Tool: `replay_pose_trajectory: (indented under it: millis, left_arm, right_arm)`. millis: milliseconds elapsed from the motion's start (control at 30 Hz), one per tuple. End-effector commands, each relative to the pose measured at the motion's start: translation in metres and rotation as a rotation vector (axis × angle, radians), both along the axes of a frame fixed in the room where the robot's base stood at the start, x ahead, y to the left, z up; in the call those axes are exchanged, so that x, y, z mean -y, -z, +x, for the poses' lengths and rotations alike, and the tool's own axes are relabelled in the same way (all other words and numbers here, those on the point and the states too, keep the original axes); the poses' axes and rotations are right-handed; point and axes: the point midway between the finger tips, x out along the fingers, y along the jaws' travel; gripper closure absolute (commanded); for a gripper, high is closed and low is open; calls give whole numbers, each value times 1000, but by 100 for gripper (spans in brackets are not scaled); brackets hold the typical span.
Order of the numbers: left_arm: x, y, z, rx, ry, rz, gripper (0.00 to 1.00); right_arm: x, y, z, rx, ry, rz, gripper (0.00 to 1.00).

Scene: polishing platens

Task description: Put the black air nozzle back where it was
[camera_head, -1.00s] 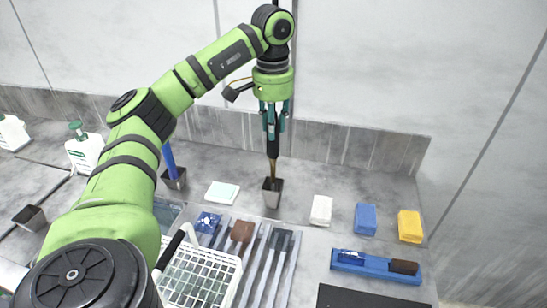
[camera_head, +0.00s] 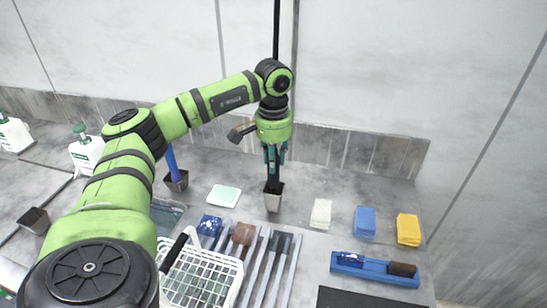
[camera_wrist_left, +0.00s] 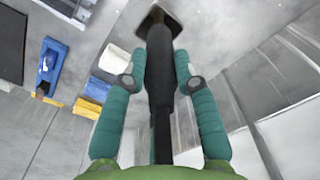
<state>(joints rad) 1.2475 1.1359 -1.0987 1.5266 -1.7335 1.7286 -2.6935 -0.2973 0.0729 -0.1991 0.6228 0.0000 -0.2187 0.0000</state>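My right gripper is not in view.
A second holder (camera_head: 176,184) with a blue-handled tool stands left. White (camera_head: 321,213), blue (camera_head: 365,221) and yellow (camera_head: 408,229) blocks lie right. A white basket (camera_head: 200,278) and several brushes are in front. A wall rises close behind.

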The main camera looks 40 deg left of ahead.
Motion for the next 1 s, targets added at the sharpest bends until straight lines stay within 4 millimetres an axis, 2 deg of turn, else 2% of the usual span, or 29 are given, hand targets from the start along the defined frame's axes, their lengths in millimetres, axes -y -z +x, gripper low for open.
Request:
replay_pose_trajectory:
  millis: [467,567,833,1000]
  left_arm:
    - [0,-6,1,1,1,0,48]
    - [1,-18,1,3,0,0,48]
    - [2,-77,0,5,2,-1,48]
    - [2,-111,-1,2,1,1,48]
  right_arm:
    - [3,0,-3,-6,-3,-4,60]
    - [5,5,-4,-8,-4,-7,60]
    - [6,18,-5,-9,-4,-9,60]
    - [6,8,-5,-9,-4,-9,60]
